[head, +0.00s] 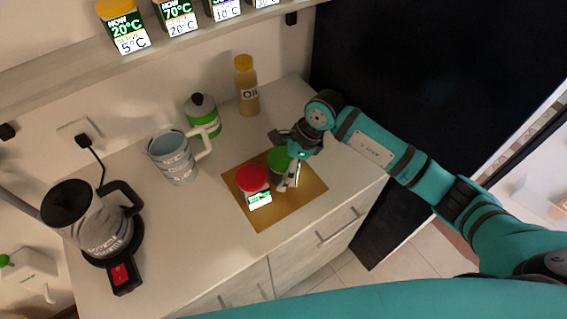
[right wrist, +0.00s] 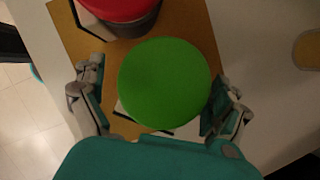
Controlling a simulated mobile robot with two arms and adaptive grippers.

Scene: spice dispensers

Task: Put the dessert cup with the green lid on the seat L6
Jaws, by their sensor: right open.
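The dessert cup with the green lid (head: 279,160) stands on a brown mat (head: 247,217) on the counter, partly hidden by my right gripper. My right gripper (head: 288,172) is at this cup. In the right wrist view the green lid (right wrist: 165,83) lies between the two spread fingers of the right gripper (right wrist: 162,112), with gaps on both sides. A cup with a red lid (head: 253,181) stands on the mat just left of it; it also shows in the right wrist view (right wrist: 118,10). My left gripper is not in view. I cannot make out a seat marked L6.
A shelf (head: 200,53) above the counter holds several dispensers with temperature displays, one yellow-topped (head: 125,27). On the counter stand a grey jug (head: 172,158), a green and white jar (head: 203,116), an oil bottle (head: 246,86) and a kettle or blender (head: 97,220) at left.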

